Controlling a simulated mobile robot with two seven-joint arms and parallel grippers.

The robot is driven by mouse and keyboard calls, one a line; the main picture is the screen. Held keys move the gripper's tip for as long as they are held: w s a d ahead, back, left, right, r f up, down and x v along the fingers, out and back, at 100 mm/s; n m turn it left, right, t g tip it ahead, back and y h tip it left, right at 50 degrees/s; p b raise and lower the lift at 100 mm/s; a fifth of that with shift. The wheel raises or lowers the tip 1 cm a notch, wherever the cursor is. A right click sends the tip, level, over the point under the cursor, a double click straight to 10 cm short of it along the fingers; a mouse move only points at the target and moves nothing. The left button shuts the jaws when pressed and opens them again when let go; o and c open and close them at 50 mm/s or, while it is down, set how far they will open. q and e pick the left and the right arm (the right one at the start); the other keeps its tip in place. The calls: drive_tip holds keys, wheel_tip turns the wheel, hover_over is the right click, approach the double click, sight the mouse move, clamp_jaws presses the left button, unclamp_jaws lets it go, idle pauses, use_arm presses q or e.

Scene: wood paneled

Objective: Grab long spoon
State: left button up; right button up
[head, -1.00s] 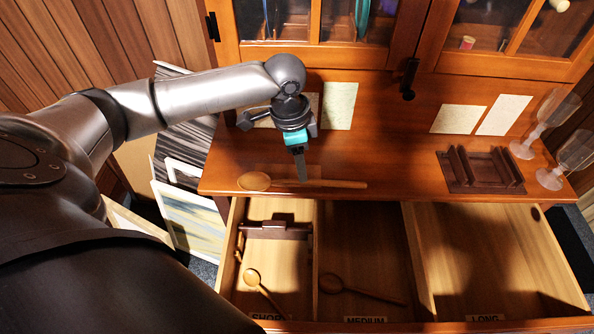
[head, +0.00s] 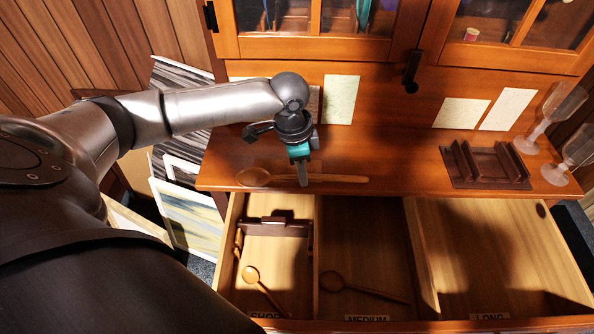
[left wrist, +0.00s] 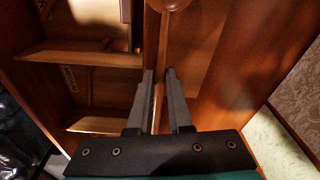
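The long wooden spoon (head: 340,178) lies on the cabinet's counter near its front edge, its bowl at the left and its handle pointing right. My left gripper (head: 302,183) is down at the handle, a little right of the bowl. In the left wrist view my left gripper (left wrist: 160,78) has its fingers apart, one on each side of the spoon's handle (left wrist: 159,92), with the bowl at the top edge. Slim gaps seem to show beside the handle. My right gripper is not in view.
Below are open drawer compartments labelled SHORT, MEDIUM and LONG. A small spoon (head: 250,274) lies in SHORT, another spoon (head: 332,282) in MEDIUM; LONG (head: 490,250) looks empty. A dark wooden rack (head: 487,180) and two glasses (head: 527,143) stand at the counter's right. Glass doors rise behind.

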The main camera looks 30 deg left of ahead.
use_arm(q)
clamp_jaws()
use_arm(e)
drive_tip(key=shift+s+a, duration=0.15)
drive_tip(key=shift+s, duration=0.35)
